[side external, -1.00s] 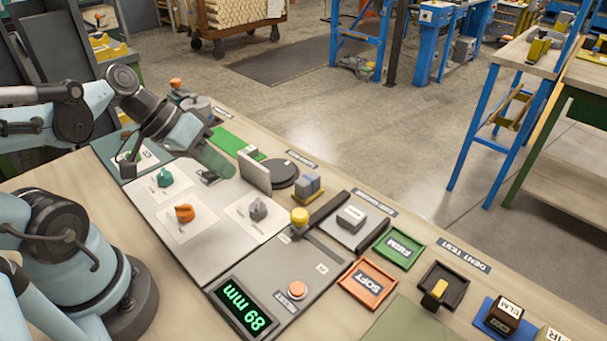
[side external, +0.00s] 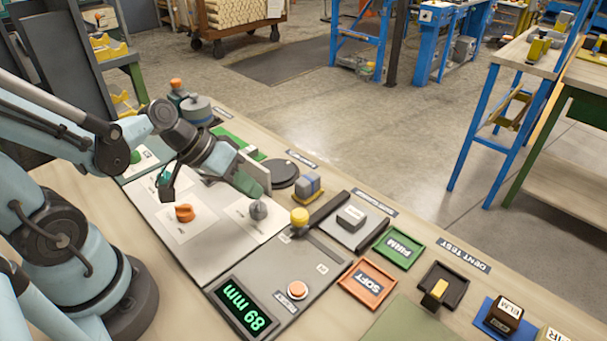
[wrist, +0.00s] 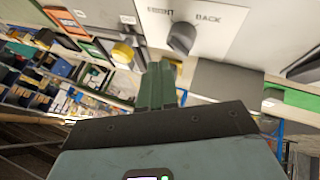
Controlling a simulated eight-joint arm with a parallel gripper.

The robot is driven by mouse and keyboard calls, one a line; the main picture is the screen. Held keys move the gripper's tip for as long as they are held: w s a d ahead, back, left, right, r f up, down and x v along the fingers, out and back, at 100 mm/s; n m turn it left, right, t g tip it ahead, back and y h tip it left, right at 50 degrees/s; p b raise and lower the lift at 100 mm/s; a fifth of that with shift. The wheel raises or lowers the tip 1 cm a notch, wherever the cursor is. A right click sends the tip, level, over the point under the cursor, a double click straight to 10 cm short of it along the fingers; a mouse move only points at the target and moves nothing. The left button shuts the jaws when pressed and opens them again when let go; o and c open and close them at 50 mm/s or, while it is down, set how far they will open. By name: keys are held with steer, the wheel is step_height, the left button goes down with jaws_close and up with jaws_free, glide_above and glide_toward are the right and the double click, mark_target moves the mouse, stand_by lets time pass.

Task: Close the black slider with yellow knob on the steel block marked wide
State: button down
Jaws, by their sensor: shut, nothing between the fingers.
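The yellow knob (side external: 300,216) stands on the black slider (side external: 327,208), a dark bar beside the grey plate. A pale steel block (side external: 351,216) with a label too small to read sits just right of the bar; the knob end is apart from it. The yellow knob also shows in the wrist view (wrist: 122,52), left of my fingers. My gripper (side external: 250,186) is shut and empty, left of the yellow knob and above the panel near the grey dial (side external: 258,209). In the wrist view my fingers (wrist: 160,75) are together, just below the dial marked FRONT and BACK (wrist: 182,38).
An orange dial (side external: 184,212) is on the white panel. Green FIRM (side external: 398,246) and orange SOFT (side external: 367,284) trays lie right. A grey-blue block (side external: 308,185) stands behind the knob.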

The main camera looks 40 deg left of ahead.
mark_target(299, 220)
steer(key=shift+x, duration=1.45)
steer(key=shift+w+d, duration=0.25)
steer(key=shift+d, duration=0.7)
steer(key=shift+w+d, duration=0.25)
steer(key=shift+d, duration=0.75)
steer(key=shift+d, duration=2.2)
steer(key=shift+a, duration=0.1)
